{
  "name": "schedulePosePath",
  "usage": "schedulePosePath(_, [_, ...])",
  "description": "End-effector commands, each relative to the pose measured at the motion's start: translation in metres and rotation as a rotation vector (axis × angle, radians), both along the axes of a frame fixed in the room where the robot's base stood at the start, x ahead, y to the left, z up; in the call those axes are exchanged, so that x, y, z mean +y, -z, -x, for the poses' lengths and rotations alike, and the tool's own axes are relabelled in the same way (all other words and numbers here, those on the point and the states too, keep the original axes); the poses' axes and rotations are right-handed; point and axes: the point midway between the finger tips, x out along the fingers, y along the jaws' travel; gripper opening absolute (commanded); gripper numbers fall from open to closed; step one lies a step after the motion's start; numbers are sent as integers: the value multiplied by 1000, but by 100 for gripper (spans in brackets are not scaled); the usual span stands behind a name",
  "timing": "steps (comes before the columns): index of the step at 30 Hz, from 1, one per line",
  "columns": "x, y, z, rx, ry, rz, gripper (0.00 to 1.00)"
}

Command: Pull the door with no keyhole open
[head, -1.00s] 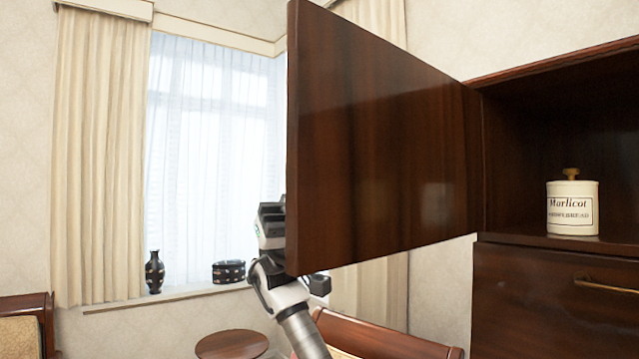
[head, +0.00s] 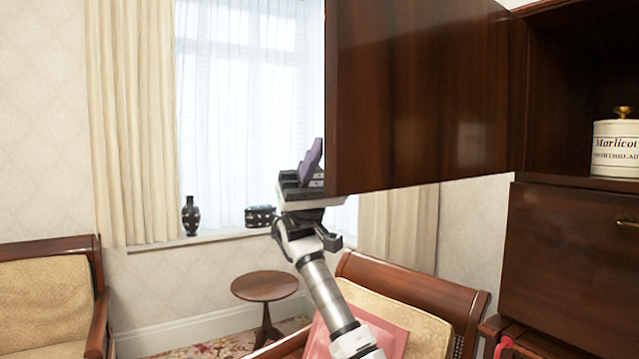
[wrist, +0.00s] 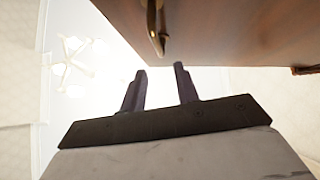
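The dark brown wooden door (head: 425,95) stands swung wide open from the cabinet, its inner face toward the head camera. No keyhole shows on that face. In the wrist view, the door's outer face (wrist: 225,30) fills the upper right and a brass handle (wrist: 156,28) hangs from it. My gripper (head: 312,160) is at the door's lower free edge, partly hidden behind it. In the wrist view my gripper (wrist: 159,72) has its two fingers apart with nothing between them. The handle is beyond the fingertips, apart from them.
The open cabinet compartment holds a white lidded jar (head: 615,148). A closed dark panel (head: 560,250) is below it. A cushioned chair (head: 410,300) with a pink cushion stands below my arm. A round table (head: 265,287), a window and a second chair (head: 50,290) are to the left.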

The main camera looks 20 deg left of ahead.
Motion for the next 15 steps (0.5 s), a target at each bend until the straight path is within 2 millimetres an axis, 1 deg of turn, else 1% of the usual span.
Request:
schedulePosePath(1, [7,10,-5,1,0,2,31])
schedulePosePath(6, [23,29,-18,-1,-1,0,31])
schedulePosePath(10, [30,37,-23,-2,-1,1,31])
schedulePosePath(15, [32,40,-25,-2,0,-1,31])
